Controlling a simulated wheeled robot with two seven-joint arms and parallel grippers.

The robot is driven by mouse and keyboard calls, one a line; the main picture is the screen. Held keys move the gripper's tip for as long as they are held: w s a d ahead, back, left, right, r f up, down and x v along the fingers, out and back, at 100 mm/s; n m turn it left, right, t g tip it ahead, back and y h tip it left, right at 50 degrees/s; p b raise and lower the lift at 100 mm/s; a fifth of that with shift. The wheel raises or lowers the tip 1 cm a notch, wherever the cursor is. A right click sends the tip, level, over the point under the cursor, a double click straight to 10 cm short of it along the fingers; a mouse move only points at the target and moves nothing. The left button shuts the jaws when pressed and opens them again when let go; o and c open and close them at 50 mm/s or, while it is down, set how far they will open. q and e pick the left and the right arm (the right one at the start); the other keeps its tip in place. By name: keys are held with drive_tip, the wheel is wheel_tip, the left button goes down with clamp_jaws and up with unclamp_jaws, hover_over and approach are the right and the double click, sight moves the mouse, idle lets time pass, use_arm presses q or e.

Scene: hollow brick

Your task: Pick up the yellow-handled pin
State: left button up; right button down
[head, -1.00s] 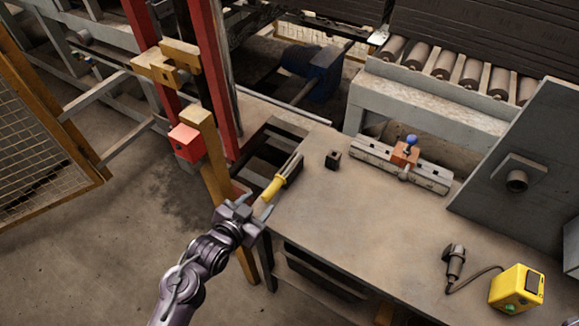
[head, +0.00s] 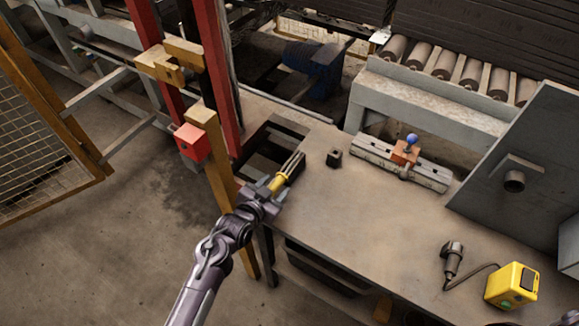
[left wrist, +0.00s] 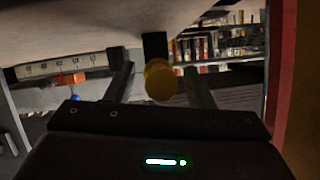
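The yellow-handled pin (head: 284,176) lies at the left edge of the table, by the slotted opening. Its grey shaft points up and to the right in the head view. My left gripper (head: 273,188) is at its handle end, with fingers on both sides of the yellow handle. In the left wrist view the round end of the pin's handle (left wrist: 160,80) sits between the two fingers, with a visible gap on each side, so the gripper is open. Much of the handle is hidden by the gripper in the head view. My right gripper is out of view.
A small black block (head: 334,158) stands right of the pin. A grey rail fixture (head: 428,173) carries an orange block with a blue knob. A yellow box (head: 511,286) with a corded tool is front right. Red posts (head: 222,90) rise at left. The table middle is clear.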

use_arm(q)
clamp_jaws()
